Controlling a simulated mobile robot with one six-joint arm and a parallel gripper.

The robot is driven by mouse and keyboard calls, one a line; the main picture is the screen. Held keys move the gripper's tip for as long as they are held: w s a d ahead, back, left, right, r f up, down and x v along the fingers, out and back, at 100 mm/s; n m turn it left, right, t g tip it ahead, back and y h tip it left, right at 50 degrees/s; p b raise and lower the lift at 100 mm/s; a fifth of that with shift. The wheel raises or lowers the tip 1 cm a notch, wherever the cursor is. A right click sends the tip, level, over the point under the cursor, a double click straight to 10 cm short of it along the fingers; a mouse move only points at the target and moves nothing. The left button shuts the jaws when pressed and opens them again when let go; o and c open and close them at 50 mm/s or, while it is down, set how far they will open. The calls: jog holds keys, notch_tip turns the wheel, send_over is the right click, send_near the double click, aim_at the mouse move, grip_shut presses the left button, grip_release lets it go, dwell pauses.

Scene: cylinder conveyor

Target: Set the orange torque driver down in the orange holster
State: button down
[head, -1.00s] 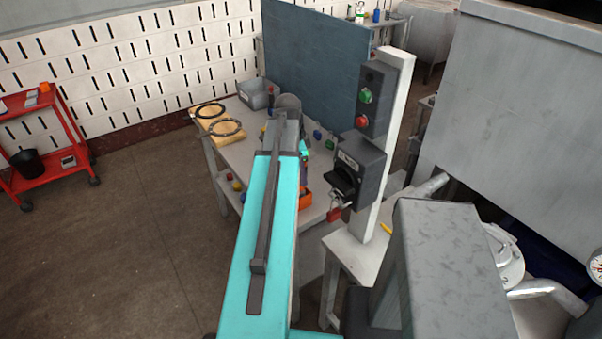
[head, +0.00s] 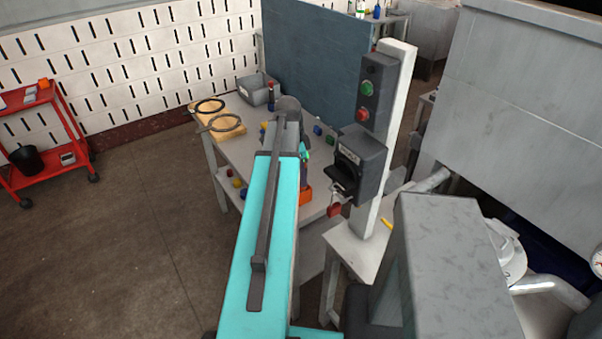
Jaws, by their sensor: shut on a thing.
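My teal arm reaches away from me over the grey workbench (head: 245,150), and its far end hides the part of the bench behind it. My gripper is hidden behind this arm, so its fingers and whatever is between them do not show. A small orange block (head: 305,195) stands on the bench just right of the arm, partly covered by it. It looks like the orange holster, but its opening is not clear. A dark upright shape is just above it, too small to make out. I cannot pick out the orange torque driver.
A control post (head: 384,150) with green and red buttons stands close right of the arm. A grey bin (head: 258,92) and dark rings (head: 222,122) on a tan board lie on the bench's far left. A red cart (head: 45,150) is at left. The floor there is clear.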

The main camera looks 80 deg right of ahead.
jog(key=shift+f, duration=0.15)
jog(key=c, duration=1.2)
grip_release()
jog(key=shift+w+a+r+b, duration=0.1)
jog(key=shift+w+r+b, duration=0.35)
jog(key=shift+r, duration=1.85)
jog(key=shift+w+a+r+b, duration=0.2)
jog(key=shift+r+b, duration=0.55)
jog(key=shift+r, duration=1.5)
jog(key=shift+w+a+r+b, duration=0.1)
jog(key=shift+w+r+b, duration=0.35)
jog(key=shift+r, duration=1.85)
jog(key=shift+s, duration=0.15)
